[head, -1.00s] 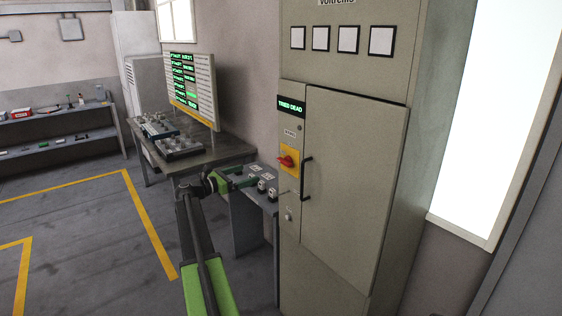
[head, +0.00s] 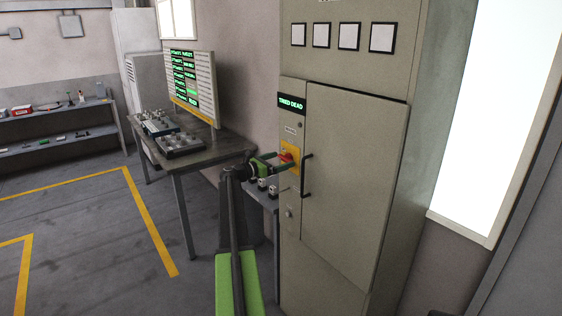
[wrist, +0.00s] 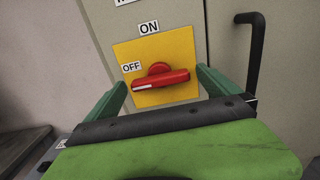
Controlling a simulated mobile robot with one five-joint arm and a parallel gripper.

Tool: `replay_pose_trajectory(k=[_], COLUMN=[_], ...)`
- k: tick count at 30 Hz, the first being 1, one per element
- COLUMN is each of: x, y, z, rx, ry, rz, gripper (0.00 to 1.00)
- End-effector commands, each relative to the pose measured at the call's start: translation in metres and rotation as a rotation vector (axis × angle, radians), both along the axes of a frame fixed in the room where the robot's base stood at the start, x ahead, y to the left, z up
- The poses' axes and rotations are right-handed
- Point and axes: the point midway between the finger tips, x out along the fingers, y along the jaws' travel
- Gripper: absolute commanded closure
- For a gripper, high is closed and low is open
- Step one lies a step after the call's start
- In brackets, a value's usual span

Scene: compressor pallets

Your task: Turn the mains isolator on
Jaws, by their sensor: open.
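The mains isolator is a red rotary handle (wrist: 160,78) on a yellow plate (wrist: 186,46) on the cabinet front. In the wrist view the handle lies roughly level, its white-marked end pointing left beneath the OFF label (wrist: 131,67). The ON label (wrist: 149,27) is above the plate. My gripper (wrist: 163,82) is open, with one green finger on each side of the handle in this view; I cannot tell whether they touch it. In the head view my gripper (head: 278,162) is at the isolator plate (head: 291,150) and partly covers the red handle (head: 286,157).
The grey cabinet (head: 350,180) has a black door handle (head: 307,175) just right of the isolator. Its display (head: 291,103) reads "TRIED DEAD". A small shelf with padlock-like items (head: 262,188) is below my gripper. A bench (head: 205,152) stands to the left.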

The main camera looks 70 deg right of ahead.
Motion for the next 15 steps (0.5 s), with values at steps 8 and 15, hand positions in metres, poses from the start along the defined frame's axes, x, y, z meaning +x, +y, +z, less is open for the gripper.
replay_pose_trajectory(k=[8,15], x=[-0.0028,-0.003], y=[-0.0043,-0.0041], z=[0.0,0.0], rx=[0.0,0.0], ry=[0.0,0.0], rz=[0.001,0.0], gripper=[0.0,0.24])
